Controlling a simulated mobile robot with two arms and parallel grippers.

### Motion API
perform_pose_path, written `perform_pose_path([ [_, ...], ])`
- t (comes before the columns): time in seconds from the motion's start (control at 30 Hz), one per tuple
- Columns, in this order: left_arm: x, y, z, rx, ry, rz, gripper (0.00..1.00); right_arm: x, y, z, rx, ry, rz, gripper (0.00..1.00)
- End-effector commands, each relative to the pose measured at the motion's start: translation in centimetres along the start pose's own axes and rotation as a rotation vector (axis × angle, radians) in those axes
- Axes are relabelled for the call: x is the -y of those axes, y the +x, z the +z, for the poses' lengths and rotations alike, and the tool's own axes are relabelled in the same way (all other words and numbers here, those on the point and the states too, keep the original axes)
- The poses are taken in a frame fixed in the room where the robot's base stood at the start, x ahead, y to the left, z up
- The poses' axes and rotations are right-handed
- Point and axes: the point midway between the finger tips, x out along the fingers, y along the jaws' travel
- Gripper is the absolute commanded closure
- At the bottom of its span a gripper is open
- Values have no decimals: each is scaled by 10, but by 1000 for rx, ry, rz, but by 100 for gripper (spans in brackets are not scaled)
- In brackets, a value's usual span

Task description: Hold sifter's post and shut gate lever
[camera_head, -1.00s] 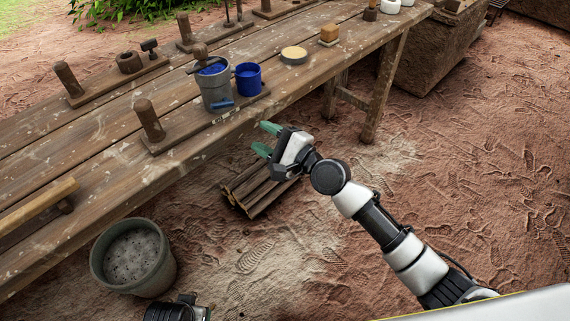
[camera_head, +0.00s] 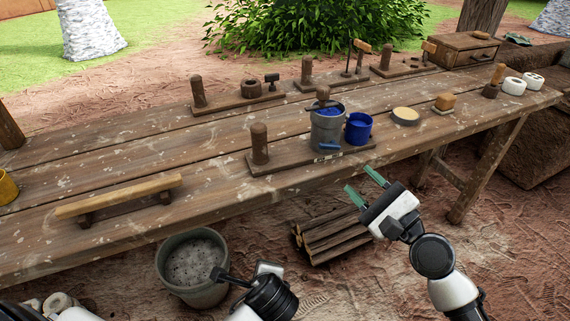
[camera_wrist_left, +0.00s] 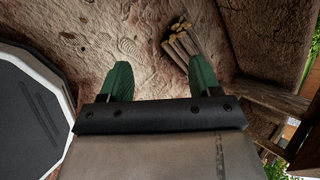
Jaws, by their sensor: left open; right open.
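The sifter stands near the front edge of the workbench in the head view: a wooden base (camera_head: 290,163) with an upright wooden post (camera_head: 259,143) at its left end. A grey metal hopper (camera_head: 326,130) holding blue powder sits on it. A small blue lever (camera_head: 329,146), apparently the gate lever, is low on its front. A blue cup (camera_head: 358,128) stands right beside it. My right gripper (camera_head: 362,181) is open and empty, just off the bench's front edge, below and right of the sifter. My left gripper (camera_wrist_left: 160,78) is open and empty in the left wrist view, above the ground.
A bucket of grey material (camera_head: 190,268) and a bundle of logs (camera_head: 332,236) are on the ground before the workbench (camera_head: 120,155). A wooden bar on supports (camera_head: 120,195) lies left of the sifter. Other post stands are behind it.

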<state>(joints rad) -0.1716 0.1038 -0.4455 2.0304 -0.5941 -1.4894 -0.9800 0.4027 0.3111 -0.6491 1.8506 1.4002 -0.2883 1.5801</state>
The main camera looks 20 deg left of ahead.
Motion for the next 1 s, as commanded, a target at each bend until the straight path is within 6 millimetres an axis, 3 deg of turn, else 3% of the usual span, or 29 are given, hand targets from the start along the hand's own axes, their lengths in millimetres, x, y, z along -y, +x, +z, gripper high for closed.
perform_pose_path([
  [0.1,44,-20,-3,117,275,-123,37,0,0,0,0,0,0,57],
  [0.27,94,-57,-2,331,610,-238,37,0,0,0,0,0,0,57],
  [0.4,133,-96,1,561,853,-288,37,0,0,0,0,0,0,57],
  [0.53,164,-137,6,786,1015,-283,37,0,0,0,0,0,0,57],
  [0.67,197,-175,15,973,1071,-240,37,0,0,0,0,0,0,57],
  [0.7,210,-179,20,985,1043,-230,37,0,0,0,0,-1,0,57],
  [0.8,224,-172,28,944,974,-238,37,0,0,0,0,-1,0,57],
  [1.0,236,-162,36,908,917,-250,37,0,0,0,0,0,0,57],
])
